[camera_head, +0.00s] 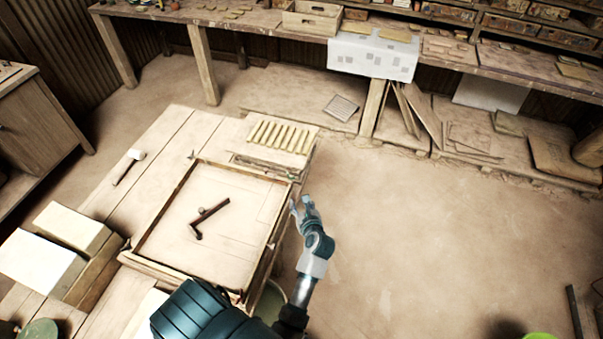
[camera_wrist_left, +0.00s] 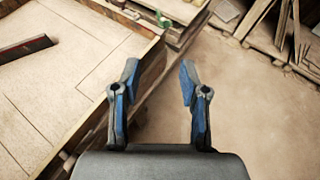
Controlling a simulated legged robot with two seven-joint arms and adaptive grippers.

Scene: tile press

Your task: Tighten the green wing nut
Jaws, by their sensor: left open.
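A small green piece (camera_wrist_left: 163,18) shows beyond my left gripper in the left wrist view, by the far corner of the wooden frame. It is too small to tell whether it is the green wing nut. My left gripper (camera_head: 300,204) is open and empty, just right of the frame's right edge in the head view. In the left wrist view its two blue-padded fingers (camera_wrist_left: 157,72) stand apart over the frame's side and the floor, with a gap to the green piece. My right gripper is not in view.
A mallet (camera_head: 130,163) and white blocks (camera_head: 72,228) are at the left.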

